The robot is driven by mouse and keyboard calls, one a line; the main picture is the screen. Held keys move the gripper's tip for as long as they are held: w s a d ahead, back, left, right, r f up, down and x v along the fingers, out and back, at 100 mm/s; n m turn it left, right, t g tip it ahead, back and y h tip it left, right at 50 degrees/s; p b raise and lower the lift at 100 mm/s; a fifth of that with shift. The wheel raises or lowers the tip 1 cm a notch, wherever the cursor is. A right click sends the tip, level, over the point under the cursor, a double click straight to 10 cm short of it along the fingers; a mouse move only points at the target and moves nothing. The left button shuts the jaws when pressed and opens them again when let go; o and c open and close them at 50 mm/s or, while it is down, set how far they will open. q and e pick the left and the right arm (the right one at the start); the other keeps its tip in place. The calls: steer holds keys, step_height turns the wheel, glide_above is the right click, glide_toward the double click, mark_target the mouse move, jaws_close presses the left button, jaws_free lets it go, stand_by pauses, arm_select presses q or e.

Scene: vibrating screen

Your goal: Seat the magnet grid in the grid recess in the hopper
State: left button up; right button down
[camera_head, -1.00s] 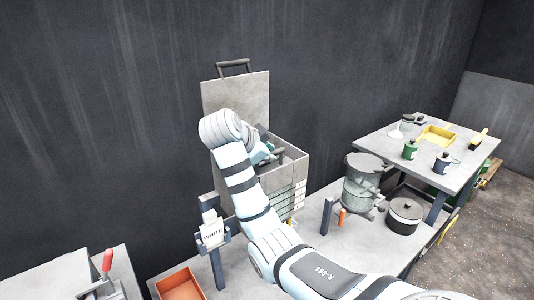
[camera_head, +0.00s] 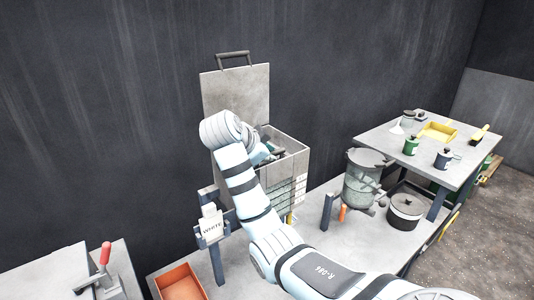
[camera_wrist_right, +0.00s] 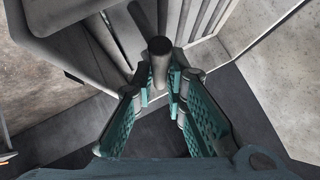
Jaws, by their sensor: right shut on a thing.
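The hopper (camera_head: 287,151) is an open grey box with its lid (camera_head: 236,95) raised behind it. My right gripper (camera_head: 268,155) is at the hopper's opening, largely hidden by my own wrist. In the right wrist view, my right gripper's teal fingers (camera_wrist_right: 163,92) are closed around a dark round bar (camera_wrist_right: 159,62), apparently the magnet grid's handle. Grey bars of the magnet grid (camera_wrist_right: 103,32) show at the upper left of that view, close to the hopper walls. The grid recess is hidden, so I cannot tell whether the grid touches it. My left gripper is not in view.
A white-labelled post (camera_head: 211,227) and an orange tray (camera_head: 181,284) are in front left. A side table (camera_head: 399,140) holds several small items.

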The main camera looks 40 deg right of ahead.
steer(key=shift+f, duration=0.2)
steer(key=c, duration=1.6)
jaws_free()
steer(key=shift+o, duration=0.3)
steer(key=shift+a, duration=0.1)
steer(key=shift+f, duration=0.15)
